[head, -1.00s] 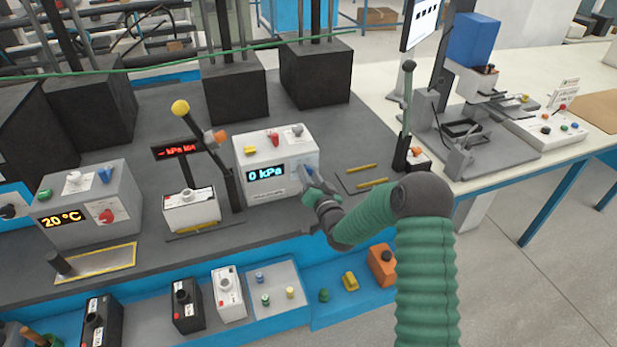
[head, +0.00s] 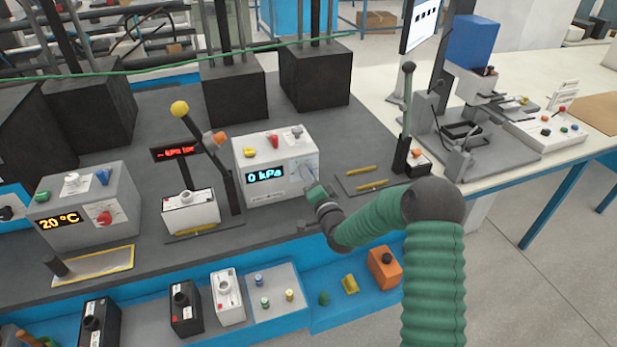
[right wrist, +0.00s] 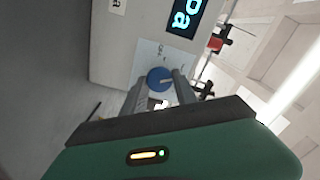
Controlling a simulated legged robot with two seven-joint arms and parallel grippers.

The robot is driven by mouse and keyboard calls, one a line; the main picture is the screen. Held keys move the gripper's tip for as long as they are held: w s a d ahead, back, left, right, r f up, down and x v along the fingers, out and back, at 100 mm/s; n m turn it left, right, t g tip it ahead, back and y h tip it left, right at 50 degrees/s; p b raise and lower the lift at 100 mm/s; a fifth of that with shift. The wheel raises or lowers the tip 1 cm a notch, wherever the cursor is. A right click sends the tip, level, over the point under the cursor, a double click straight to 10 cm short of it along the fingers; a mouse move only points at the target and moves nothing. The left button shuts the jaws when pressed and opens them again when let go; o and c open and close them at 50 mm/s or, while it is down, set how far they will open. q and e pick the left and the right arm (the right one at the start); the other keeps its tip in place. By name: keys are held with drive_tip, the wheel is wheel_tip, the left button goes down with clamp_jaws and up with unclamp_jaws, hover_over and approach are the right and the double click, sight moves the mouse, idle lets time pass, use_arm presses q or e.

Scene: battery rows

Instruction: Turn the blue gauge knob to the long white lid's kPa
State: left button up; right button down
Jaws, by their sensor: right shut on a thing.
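The gauge box (head: 240,182) stands on the dark bench, with a display (head: 265,175) reading 0 kPa. Its blue gauge knob (right wrist: 159,78) is on a pale dial plate (right wrist: 150,56) in the right wrist view, with a light pointer mark. My right gripper (head: 310,178) is at the right part of the box front. Its two fingers (right wrist: 159,88) are shut on the knob, one on each side. A white-topped battery (head: 192,216) stands under the red display, and another white one (head: 228,299) is in the front row. I cannot tell which has the long lid. My left gripper is not in view.
A grey box (head: 85,205) reading 20 °C stands at the left. A lever with a yellow ball (head: 180,108) stands left of the gauge box. Blue trays (head: 335,285) line the front.

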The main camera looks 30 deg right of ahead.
drive_tip(key=shift+f, duration=0.15)
drive_tip(key=c, duration=1.2)
unclamp_jaws()
drive_tip(key=shift+d, duration=0.1)
drive_tip(key=shift+o, duration=0.9)
drive_tip(key=v, duration=1.6)
drive_tip(key=shift+s+b, duration=0.4)
drive_tip(key=shift+s, duration=0.05)
drive_tip(key=shift+d+f, duration=0.1)
